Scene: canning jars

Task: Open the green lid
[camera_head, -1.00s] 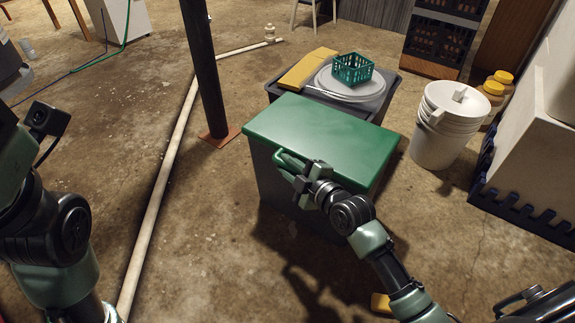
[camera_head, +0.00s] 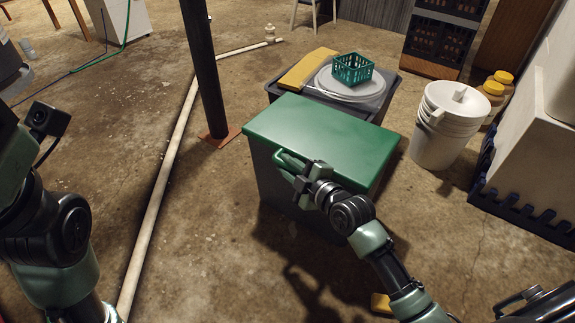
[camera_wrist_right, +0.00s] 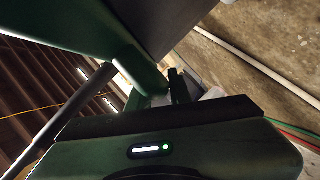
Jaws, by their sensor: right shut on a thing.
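The green lid (camera_head: 325,133) lies flat on a dark grey bin (camera_head: 283,187) in the middle of the head view, and it looks closed. A green handle (camera_head: 281,157) sticks out from the lid's front left edge. My right gripper (camera_head: 296,172) is at this handle and shut on it. In the right wrist view the green handle (camera_wrist_right: 140,68) runs close in front of the gripper, whose fingers are partly hidden. My left arm comes in at the left edge of the head view; its gripper does not show.
Behind the lid a grey tub (camera_head: 385,98) bears a white plate, a green basket (camera_head: 352,69) and a yellow item (camera_head: 309,69). White buckets (camera_head: 442,130) stand to the right. A black post (camera_head: 199,70) and a long pale pipe (camera_head: 163,180) are to the left. The floor between is clear.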

